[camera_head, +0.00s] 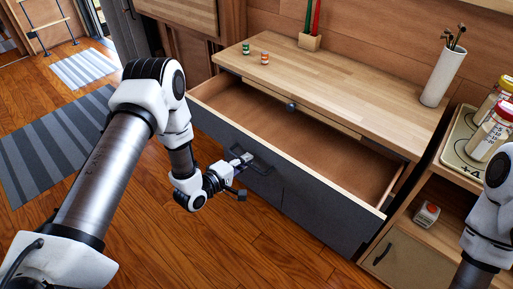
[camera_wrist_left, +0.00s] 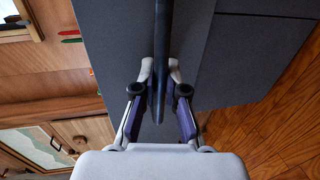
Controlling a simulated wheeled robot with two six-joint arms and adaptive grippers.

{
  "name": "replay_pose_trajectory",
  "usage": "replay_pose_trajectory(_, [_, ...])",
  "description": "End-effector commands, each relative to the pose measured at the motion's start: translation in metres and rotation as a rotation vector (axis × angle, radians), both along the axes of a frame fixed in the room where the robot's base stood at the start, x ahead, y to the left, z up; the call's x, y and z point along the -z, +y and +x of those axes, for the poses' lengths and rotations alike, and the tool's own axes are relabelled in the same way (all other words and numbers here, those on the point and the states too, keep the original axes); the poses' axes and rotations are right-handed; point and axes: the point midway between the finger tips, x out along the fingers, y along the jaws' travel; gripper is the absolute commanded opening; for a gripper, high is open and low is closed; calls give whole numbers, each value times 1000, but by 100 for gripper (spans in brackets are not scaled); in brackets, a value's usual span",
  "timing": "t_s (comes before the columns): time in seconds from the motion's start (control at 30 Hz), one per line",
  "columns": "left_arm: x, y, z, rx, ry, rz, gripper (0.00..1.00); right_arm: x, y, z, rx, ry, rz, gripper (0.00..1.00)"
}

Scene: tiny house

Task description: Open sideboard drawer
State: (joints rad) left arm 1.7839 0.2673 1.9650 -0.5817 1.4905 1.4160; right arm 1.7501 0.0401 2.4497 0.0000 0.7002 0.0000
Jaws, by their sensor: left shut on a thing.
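The sideboard (camera_head: 390,100) has a light wood top. Its wide drawer (camera_head: 320,215) with a dark grey front is pulled well out, and its bare wooden inside shows empty. My left gripper (camera_head: 243,160) is at the dark handle (camera_head: 262,168) on the drawer front. In the left wrist view the fingers (camera_wrist_left: 160,85) are shut on the dark handle bar (camera_wrist_left: 162,40), one finger on each side. Of my right arm only a part shows at the right edge of the head view; its gripper is out of view.
On the sideboard top stand two small jars (camera_head: 246,48), a wooden holder with red and green candles (camera_head: 310,40) and a white vase (camera_head: 443,76). A tray with bottles (camera_head: 492,135) is on the shelf unit at right. Wooden floor (camera_head: 240,250) is clear in front.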

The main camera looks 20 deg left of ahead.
Motion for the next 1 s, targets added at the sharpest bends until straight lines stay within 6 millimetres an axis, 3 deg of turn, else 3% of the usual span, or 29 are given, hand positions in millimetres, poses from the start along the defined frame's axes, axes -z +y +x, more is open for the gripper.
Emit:
replay_pose_trajectory(0.2, [0,5,-15,0,0,0,0,-4,0,0,0,0,0,74])
replay_pose_trajectory(0.53, [1,5,-16,1,0,1,0,-3,0,0,0,1,0,74])
replay_pose_trajectory(0.57, [1,6,-16,1,0,1,21,-3,0,0,0,1,0,74])
replay_pose_trajectory(0.6, [1,6,-16,1,0,0,36,-3,0,0,0,1,0,74])
replay_pose_trajectory(1.0, [0,8,-21,0,1,-1,37,-3,0,0,0,1,0,74])
